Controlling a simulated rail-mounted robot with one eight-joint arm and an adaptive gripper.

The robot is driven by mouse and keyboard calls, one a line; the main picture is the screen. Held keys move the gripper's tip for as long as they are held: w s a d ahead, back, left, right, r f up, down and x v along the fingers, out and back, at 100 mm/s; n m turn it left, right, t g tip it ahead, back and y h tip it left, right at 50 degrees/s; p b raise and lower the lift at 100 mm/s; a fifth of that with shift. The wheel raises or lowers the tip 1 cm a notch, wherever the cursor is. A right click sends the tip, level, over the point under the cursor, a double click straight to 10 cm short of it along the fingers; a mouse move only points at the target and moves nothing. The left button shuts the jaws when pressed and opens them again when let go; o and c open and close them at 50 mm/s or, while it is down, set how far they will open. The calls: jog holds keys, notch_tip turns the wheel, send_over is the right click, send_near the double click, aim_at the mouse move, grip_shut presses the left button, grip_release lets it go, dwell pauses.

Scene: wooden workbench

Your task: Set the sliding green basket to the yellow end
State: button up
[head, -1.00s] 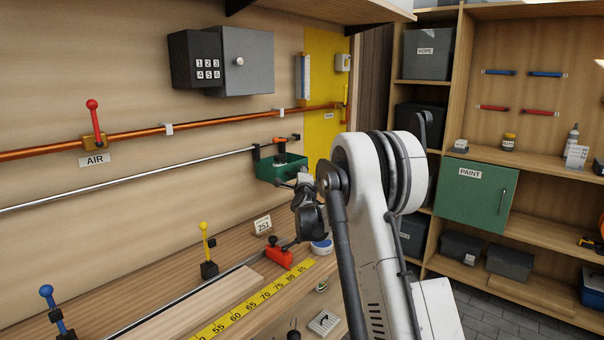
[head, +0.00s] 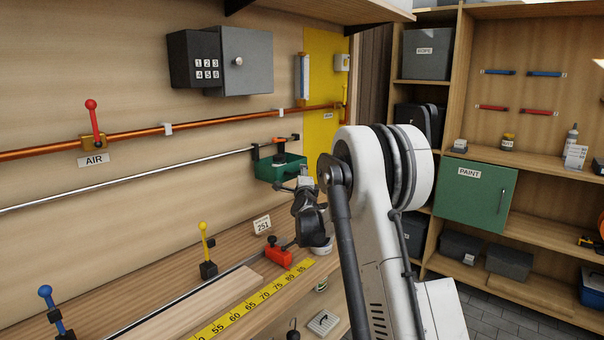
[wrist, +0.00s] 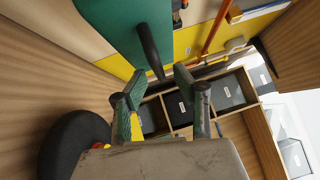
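The green basket (head: 290,172) hangs on the silver rail (head: 150,176), near the rail's right end. The yellow panel (head: 322,145) is on the wall just right of it. In the wrist view the basket's green face (wrist: 115,28) fills the upper left, with a dark bar handle (wrist: 148,45) on it. My gripper (wrist: 161,72) is open, its two fingers spread apart. The handle's lower end shows between the fingertips, but I cannot tell whether they touch it. In the head view my gripper (head: 292,187) is just below and in front of the basket, partly hidden by its own wrist.
A copper pipe (head: 220,119) with a red lever (head: 93,118) runs above the rail. A grey keypad box (head: 245,62) is higher up. On the bench are a red clamp-like block (head: 278,256), a 251 card (head: 262,225), and yellow (head: 204,240) and blue (head: 48,300) levers.

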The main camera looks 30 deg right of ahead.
jog(key=v, duration=1)
jog(key=s+a+r+n+y+p, duration=0.1)
jog(key=s+a+r+n+y, duration=0.25)
jog(key=a, duration=0.25)
jog(key=s+a+r+n+y, duration=0.2)
jog(key=a+r+n, duration=0.1)
jog(key=a+n, duration=0.25)
jog(key=s+a+r+n+g+y+p, duration=0.1)
jog(key=s+a+n+g, duration=0.15)
jog(key=s+a, duration=0.25)
jog(key=s+a+r+n+g+y, duration=0.1)
jog(key=s+a+n+y, duration=0.15)
jog(key=s+a, duration=0.3)
jog(key=s+a+f+n+g, duration=0.2)
jog(key=s+f+n, duration=0.1)
jog(key=s, duration=0.7)
jog(key=s+a+f+n+g+p, duration=0.1)
jog(key=s+f+n+g, duration=0.2)
jog(key=s, duration=0.7)
jog(key=s+a+f+n+g+p, duration=0.1)
jog(key=s+a+f+n+g, duration=0.1)
jog(key=s, duration=0.8)
jog(key=f+n, duration=0.1)
jog(key=n, duration=0.1)
jog(key=shift+s+a+f+n+h, duration=0.3)
jog(key=shift+a+h, duration=0.1)
